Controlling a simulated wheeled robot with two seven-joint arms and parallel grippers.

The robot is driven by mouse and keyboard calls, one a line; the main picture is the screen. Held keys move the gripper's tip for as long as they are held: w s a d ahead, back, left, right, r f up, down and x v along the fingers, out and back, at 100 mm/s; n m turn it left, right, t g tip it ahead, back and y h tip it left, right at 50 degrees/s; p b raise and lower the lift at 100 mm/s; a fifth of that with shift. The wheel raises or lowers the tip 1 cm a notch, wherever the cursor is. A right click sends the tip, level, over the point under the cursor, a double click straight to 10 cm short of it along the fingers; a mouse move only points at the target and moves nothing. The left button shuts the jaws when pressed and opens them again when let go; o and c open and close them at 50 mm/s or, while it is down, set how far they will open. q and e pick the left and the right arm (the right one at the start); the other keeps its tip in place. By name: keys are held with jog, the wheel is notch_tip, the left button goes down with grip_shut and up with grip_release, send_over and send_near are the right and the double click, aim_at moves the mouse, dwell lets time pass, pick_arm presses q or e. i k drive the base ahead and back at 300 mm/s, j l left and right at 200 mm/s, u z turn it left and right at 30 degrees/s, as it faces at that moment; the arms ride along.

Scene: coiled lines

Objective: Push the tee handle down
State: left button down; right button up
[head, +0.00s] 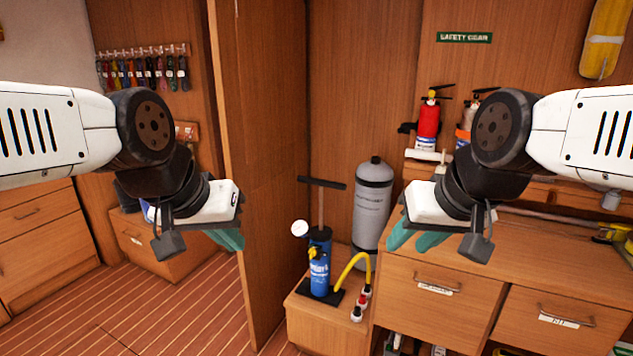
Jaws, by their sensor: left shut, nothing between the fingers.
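A blue hand pump (319,265) stands upright on a low wooden box. Its black tee handle (322,183) is up, with a length of grey rod showing between the handle and the pump body. My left gripper (229,240) is shut and empty, left of the pump and lower in the picture than the handle. My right gripper (416,240) has its teal fingers apart, seemingly open and empty, right of the pump. Neither gripper touches the handle.
A grey cylinder (372,210) stands close behind the pump to the right. A wooden panel (250,160) rises on the left, near my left gripper. A drawer cabinet (440,290) is at the right, with a red extinguisher (428,125) behind. Space above the handle is clear.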

aim_at(320, 183)
jog(key=i+l, duration=0.25)
jog(key=i+l+z, duration=0.1)
jog(key=i, duration=0.35)
jog(key=i+l, duration=0.3)
jog(key=i+z, duration=0.05)
